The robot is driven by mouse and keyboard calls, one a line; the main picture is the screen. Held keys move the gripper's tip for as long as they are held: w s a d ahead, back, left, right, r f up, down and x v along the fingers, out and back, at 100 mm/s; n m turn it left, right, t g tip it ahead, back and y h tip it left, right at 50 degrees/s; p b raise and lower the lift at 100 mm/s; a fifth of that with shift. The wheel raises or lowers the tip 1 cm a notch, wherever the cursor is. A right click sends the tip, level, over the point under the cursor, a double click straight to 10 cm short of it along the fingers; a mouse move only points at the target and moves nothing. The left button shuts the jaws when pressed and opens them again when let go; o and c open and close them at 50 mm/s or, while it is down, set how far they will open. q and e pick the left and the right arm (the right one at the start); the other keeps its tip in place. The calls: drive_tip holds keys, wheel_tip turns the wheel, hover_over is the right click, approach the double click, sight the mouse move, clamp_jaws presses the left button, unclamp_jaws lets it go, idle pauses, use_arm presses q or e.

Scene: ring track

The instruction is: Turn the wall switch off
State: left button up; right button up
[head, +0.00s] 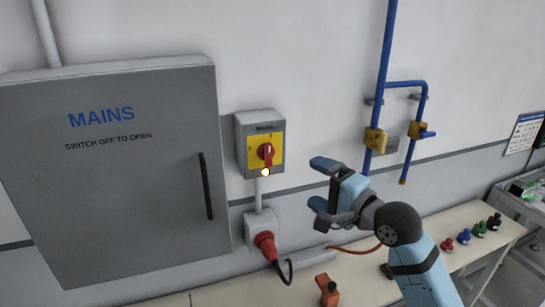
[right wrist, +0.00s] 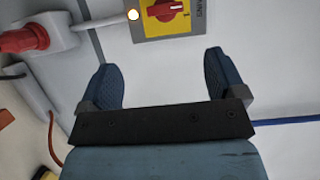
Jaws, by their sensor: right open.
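The wall switch (head: 260,143) is a grey box with a yellow plate and a red rotary knob (head: 267,153), mounted on the wall right of the mains cabinet. A small lamp (head: 265,172) glows at its lower edge. In the right wrist view the red knob (right wrist: 166,10) shows at the top, its plate partly cut off by the frame edge. My right gripper (head: 318,184) is open and empty, right of and a little below the switch, apart from it. Its two fingers (right wrist: 160,75) point toward the switch in the wrist view. My left gripper is not in view.
The grey cabinet (head: 110,190) marked MAINS is shut, with a black handle (head: 206,186). A red plug (head: 265,244) sits in a socket below the switch. Blue pipes (head: 384,80) with brass valves run right of it. A bench (head: 460,218) holds several small items.

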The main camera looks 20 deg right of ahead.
sight(270, 156)
drive_tip(key=p+x, duration=0.1)
drive_tip(key=x, duration=0.3)
drive_tip(key=p+x, duration=0.1)
drive_tip(key=x, duration=0.3)
drive_tip(key=r+p+x, duration=0.1)
drive_tip(key=x, duration=0.3)
drive_tip(key=shift+w+a, duration=0.1)
drive_tip(key=shift+w, duration=0.1)
drive_tip(key=shift+w+a, duration=0.25)
drive_tip(key=shift+w, duration=0.35)
drive_tip(key=c, duration=0.9)
